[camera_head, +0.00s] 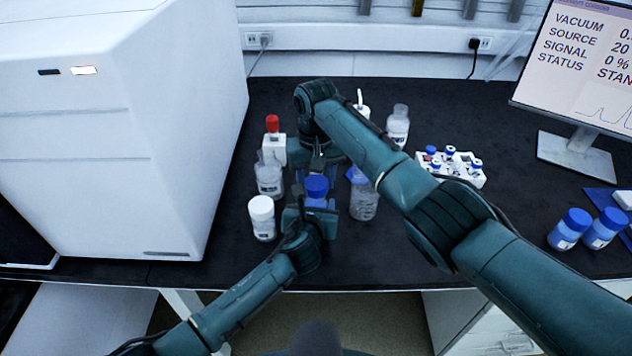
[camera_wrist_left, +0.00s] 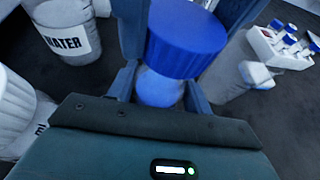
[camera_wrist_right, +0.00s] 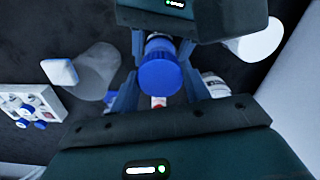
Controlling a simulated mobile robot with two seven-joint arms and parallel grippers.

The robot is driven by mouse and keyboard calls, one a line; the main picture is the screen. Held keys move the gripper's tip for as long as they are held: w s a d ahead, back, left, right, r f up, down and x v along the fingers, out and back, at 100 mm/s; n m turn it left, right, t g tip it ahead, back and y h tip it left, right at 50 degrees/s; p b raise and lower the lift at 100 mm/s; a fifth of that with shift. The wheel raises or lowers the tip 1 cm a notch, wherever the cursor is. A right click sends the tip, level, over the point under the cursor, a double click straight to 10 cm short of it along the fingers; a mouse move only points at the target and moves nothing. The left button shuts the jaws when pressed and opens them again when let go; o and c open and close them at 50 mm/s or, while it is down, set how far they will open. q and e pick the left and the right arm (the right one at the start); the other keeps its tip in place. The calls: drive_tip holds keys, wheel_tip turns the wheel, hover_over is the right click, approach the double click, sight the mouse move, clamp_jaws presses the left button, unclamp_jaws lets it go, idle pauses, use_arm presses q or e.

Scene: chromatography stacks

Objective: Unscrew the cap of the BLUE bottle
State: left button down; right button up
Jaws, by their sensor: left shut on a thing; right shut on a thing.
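The blue bottle has a ribbed blue cap (camera_head: 316,186) and stands upright near the middle of the bench in the head view. The cap also shows large in the left wrist view (camera_wrist_left: 187,40) and from above in the right wrist view (camera_wrist_right: 158,76). My left gripper (camera_head: 317,204) is shut around the bottle's body (camera_wrist_left: 160,88) below the cap, from the front. My right gripper (camera_head: 317,172) reaches over from behind, with its fingers shut on the sides of the cap. The bottle's lower part is mostly hidden by my grippers.
A white-capped bottle (camera_head: 262,217) and a clear WATER bottle (camera_head: 268,178) stand close on the left. A clear bottle (camera_head: 364,203) stands close on the right. A red-capped bottle (camera_head: 273,140) is behind. A vial rack (camera_head: 474,182) and monitor (camera_head: 575,158) are farther right.

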sight(316, 182)
drive_tip(key=shift+r, duration=2.05)
use_arm(q)
drive_tip(key=c, duration=0.6)
unclamp_jaws()
drive_tip(key=shift+o, duration=0.2)
drive_tip(key=shift+s, duration=0.1)
